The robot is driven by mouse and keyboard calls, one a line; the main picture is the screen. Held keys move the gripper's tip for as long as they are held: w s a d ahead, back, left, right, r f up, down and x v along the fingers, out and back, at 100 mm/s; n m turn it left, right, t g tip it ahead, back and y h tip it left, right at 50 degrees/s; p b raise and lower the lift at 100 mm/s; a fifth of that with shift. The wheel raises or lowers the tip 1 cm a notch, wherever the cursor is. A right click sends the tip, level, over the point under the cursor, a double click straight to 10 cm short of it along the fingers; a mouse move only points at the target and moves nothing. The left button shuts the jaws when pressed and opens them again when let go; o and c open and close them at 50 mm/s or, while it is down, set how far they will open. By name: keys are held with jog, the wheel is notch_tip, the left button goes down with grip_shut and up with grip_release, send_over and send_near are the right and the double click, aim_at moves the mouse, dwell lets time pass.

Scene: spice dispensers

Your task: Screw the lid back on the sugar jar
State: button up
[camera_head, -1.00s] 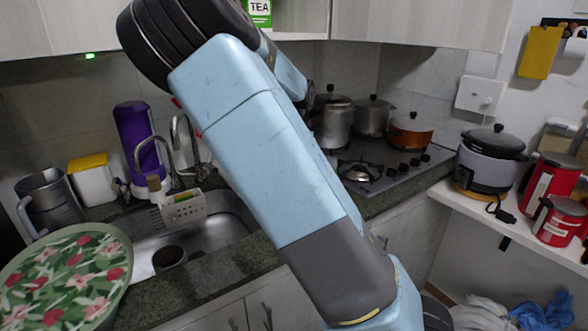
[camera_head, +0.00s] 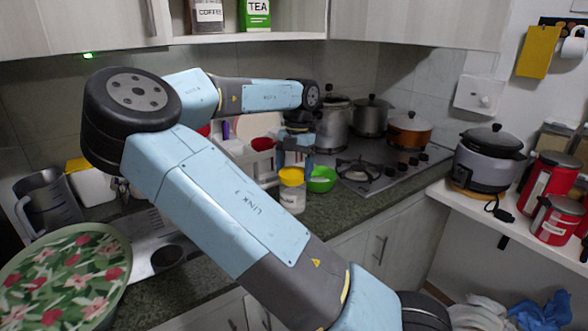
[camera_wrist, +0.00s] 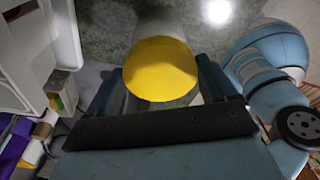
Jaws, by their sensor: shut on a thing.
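The sugar jar (camera_head: 293,200), pale and see-through, stands upright near the counter's front edge in the head view. Its yellow lid (camera_head: 291,177) sits on top of the jar, level as far as I can see; the thread is hidden. My gripper (camera_head: 294,163) points down over the lid. In the wrist view the round yellow lid (camera_wrist: 160,68) lies between the two fingertips of my gripper (camera_wrist: 160,80), which is shut on it. Part of the pale jar body (camera_wrist: 160,30) shows past the lid.
A green bowl (camera_head: 321,180) stands close to the jar's right. The stove (camera_head: 385,170) with several pots is further right. A rack with red things (camera_head: 262,145) is behind. A floral tray (camera_head: 65,275) is at the front left, by the sink.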

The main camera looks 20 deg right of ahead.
aim_at(298, 168)
jog(key=shift+m, duration=0.3)
jog(key=o, duration=1)
jog(key=shift+w, duration=0.1)
jog(key=shift+r, duration=0.1)
jog(key=r, duration=0.4)
jog(key=w+d+r, duration=0.1)
jog(key=r, duration=0.8)
jog(key=shift+w+d+r, duration=0.15)
jog(key=shift+w+d, duration=0.05)
jog(key=shift+d, duration=0.15)
